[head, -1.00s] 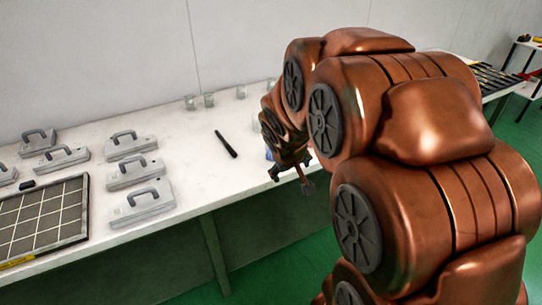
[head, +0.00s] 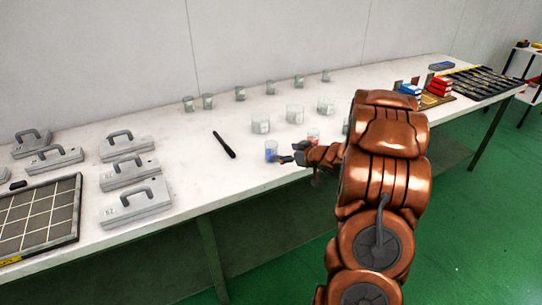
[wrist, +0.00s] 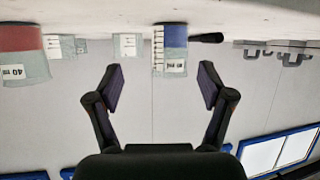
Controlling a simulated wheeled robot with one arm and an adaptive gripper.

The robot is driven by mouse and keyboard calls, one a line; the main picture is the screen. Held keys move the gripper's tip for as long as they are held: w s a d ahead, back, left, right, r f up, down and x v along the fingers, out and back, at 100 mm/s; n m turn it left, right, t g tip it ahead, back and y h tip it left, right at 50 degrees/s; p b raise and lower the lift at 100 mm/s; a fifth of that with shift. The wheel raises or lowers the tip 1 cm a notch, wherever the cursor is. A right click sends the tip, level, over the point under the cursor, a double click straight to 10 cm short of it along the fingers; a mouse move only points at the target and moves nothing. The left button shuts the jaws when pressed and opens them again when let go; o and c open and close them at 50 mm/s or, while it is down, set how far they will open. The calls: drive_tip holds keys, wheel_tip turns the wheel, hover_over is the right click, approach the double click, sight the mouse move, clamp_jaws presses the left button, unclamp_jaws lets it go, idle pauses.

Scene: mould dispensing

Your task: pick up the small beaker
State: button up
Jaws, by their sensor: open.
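The blue beaker also shows in the wrist view (wrist: 172,48), which is upside down, ahead of and between my open fingers (wrist: 161,84). My fingers do not appear to touch it. A beaker with red contents (head: 313,136) stands behind my gripper and shows at the left of the wrist view (wrist: 20,45) with a "40 ml" label. Several clear beakers (head: 261,122) stand farther back. The task's exact beaker is not marked.
A black pen-like rod (head: 224,145) lies left of the blue beaker. Grey handled moulds (head: 135,203) and a gridded tray (head: 78,178) are at the left. Red and blue boxes (head: 440,87) stand at the far right. The white table (head: 190,140) is bare around the rod.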

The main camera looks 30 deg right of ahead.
sight(276, 153)
drive_tip(key=shift+a+f+y, duration=0.15)
drive_tip(key=shift+f+y, duration=0.15)
drive_tip(key=shift+a+r+p+x, duration=0.1)
drive_tip(key=shift+p+x, duration=0.05)
drive_tip(key=shift+x, duration=1.1)
drive_tip(key=shift+a+r+p+x, duration=0.1)
drive_tip(key=shift+a+x, duration=0.05)
drive_tip(key=shift+x, duration=1.1)
drive_tip(key=shift+a+r+p+x, duration=0.1)
drive_tip(key=shift+p+x, duration=0.05)
drive_tip(key=shift+x, duration=1.1)
drive_tip(key=shift+w, duration=0.1)
drive_tip(key=c, duration=1.3)
